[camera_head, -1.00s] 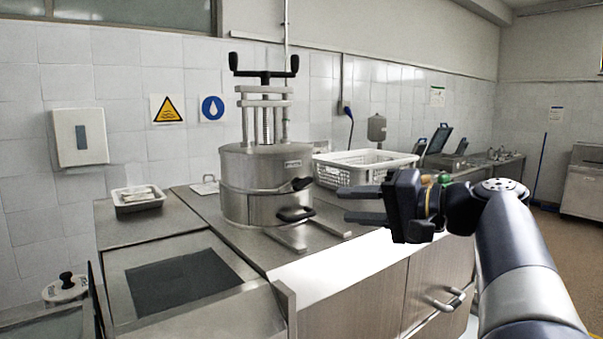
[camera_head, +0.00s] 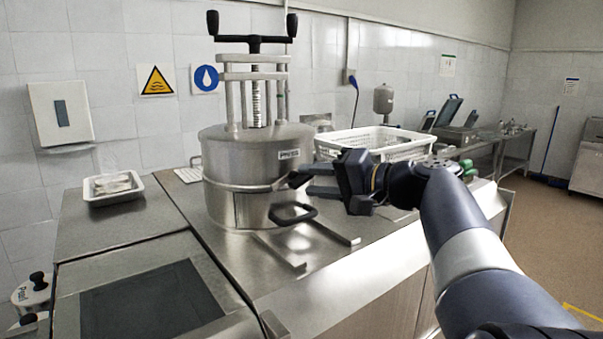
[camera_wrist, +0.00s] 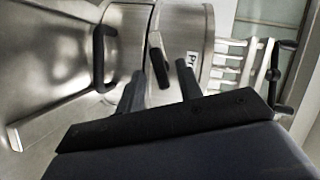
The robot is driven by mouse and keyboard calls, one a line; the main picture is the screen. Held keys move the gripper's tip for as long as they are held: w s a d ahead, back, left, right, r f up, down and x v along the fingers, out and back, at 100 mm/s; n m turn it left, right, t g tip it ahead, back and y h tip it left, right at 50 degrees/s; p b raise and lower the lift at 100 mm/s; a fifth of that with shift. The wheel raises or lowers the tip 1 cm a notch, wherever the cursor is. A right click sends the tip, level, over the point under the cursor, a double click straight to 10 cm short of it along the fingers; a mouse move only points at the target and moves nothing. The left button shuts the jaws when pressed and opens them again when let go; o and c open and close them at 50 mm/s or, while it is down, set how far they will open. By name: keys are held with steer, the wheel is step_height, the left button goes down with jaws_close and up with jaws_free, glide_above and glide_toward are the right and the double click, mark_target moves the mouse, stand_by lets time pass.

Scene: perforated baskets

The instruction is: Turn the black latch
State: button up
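The black latch (camera_head: 296,179) is on the right side of a steel press pot (camera_head: 245,160), at the seam between its upper and lower parts. In the wrist view the latch (camera_wrist: 158,62) is a short black bar, tilted, in line with the gap between my fingertips. My gripper (camera_head: 311,181) is open, beside the pot with its fingers toward the latch; in the wrist view the gripper (camera_wrist: 160,76) shows its two dark fingers apart. Whether a finger touches the latch I cannot tell. Part of the latch is hidden by the fingers in the head view.
A black loop handle (camera_head: 293,214) sticks out below the latch and shows in the wrist view too (camera_wrist: 103,57). A white perforated basket (camera_head: 385,139) stands behind my gripper. The pot's steel rails (camera_head: 330,233) run across the counter. The counter's right front is clear.

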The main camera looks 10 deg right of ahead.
mark_target(307, 181)
steer(key=shift+p+x, duration=0.4)
steer(key=shift+x, duration=1.3)
steer(key=shift+c, duration=0.5)
jaws_close()
steer(key=shift+f+m+b, duration=0.25)
steer(key=shift+m+b, duration=0.45)
steer(key=shift+b, duration=0.1)
steer(key=m, duration=0.1)
steer(key=m+t+y+b, duration=0.1)
steer(key=shift+r+m, duration=0.2)
steer(key=shift+m, duration=0.1)
steer(key=shift+o, duration=0.5)
jaws_free()
steer(key=shift+d, duration=0.1)
